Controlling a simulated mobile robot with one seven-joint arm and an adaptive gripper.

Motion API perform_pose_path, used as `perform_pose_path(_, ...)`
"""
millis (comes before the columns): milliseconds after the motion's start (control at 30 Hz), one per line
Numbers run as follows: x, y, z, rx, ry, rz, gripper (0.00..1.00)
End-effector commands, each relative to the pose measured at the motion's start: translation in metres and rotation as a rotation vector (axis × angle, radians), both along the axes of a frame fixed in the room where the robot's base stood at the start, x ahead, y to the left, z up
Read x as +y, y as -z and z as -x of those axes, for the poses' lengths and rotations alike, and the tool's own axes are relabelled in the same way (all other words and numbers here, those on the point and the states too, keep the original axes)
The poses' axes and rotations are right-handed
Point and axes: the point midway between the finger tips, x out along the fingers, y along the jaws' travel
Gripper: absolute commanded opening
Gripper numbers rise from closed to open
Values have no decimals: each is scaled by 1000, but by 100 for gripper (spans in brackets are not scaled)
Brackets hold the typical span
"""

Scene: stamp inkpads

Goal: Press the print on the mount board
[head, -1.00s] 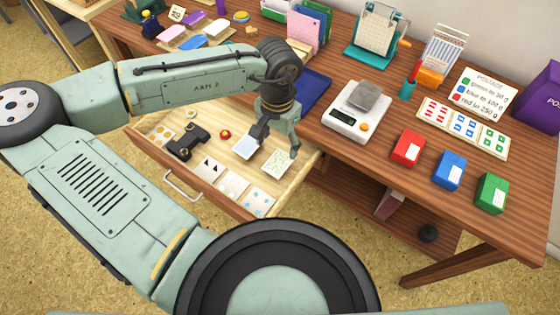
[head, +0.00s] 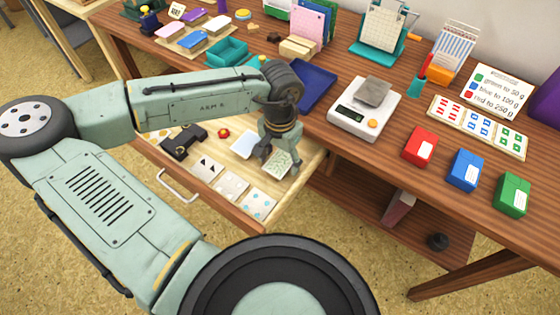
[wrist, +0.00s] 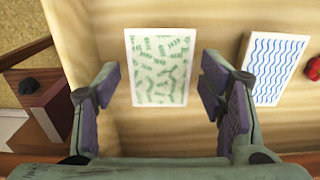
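Several patterned cards lie in the open wooden drawer (head: 297,187). A white card with small green lettering (head: 278,164) lies under my gripper (head: 279,157); it also shows in the wrist view (wrist: 158,68). My gripper (wrist: 161,78) is open, with one finger on each side of this card and nothing held. A card with blue waves (wrist: 277,67) lies to its right in the wrist view. I cannot tell for sure which thing is the mount board; a flat dark blue tray or board (head: 314,82) lies on the desk behind my wrist, partly hidden.
A black device (head: 183,141) and a red knob (head: 223,132) are in the drawer. On the desk (head: 325,140) stand a scale (head: 349,118) with a grey block, red (head: 419,145), blue (head: 464,171) and green (head: 512,195) boxes, and a teal tray (head: 227,53).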

Motion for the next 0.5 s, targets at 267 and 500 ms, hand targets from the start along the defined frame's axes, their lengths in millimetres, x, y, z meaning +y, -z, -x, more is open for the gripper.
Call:
perform_pose_path(267,0,0,0,0,0,0,53)
perform_pose_path(500,0,0,0,0,0,0,45)
